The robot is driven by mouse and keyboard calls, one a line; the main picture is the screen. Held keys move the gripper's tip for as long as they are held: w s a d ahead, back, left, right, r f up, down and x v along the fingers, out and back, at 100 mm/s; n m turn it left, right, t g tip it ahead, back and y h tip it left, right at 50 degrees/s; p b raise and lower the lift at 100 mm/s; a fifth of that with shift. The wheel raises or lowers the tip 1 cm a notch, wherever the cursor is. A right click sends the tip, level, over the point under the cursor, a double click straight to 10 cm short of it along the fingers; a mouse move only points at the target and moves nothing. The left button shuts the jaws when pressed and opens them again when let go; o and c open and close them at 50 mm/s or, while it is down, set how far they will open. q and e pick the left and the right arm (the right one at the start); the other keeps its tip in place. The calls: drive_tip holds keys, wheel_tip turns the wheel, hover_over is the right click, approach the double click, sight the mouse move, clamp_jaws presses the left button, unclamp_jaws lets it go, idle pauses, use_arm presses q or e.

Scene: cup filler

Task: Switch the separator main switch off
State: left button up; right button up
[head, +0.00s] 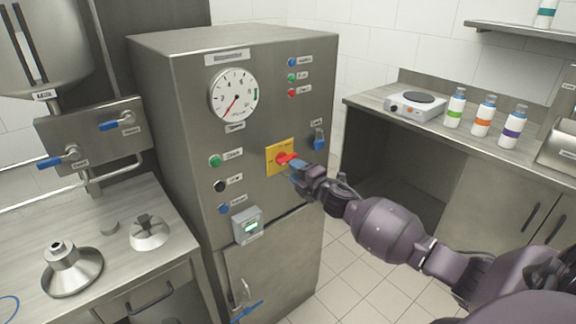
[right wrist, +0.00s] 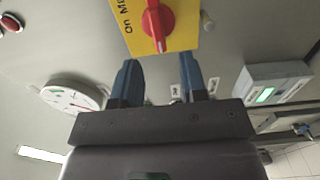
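The separator main switch is a red rotary handle (head: 284,159) on a yellow plate (head: 271,168) on the front of the steel cabinet (head: 180,110). In the right wrist view the red handle (right wrist: 157,22) stands just beyond my fingertips, with "On" lettering on the yellow plate (right wrist: 132,30) to its left. My right gripper (head: 297,168) is right at the lower right of the plate in the head view. Its two blue fingers (right wrist: 159,62) are spread apart with nothing between them. Whether a finger touches the handle cannot be told. My left gripper is not in view.
The cabinet also carries a round gauge (head: 234,94), several coloured buttons, a blue padlock (head: 320,138) and a small grey display box (head: 247,226). A counter with a hot plate (head: 415,104) and bottles stands at right. A steel table (head: 110,215) with metal parts stands at left.

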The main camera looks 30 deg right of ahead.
drive_tip(key=shift+s+d, duration=0.2)
drive_tip(key=shift+s, duration=1.9)
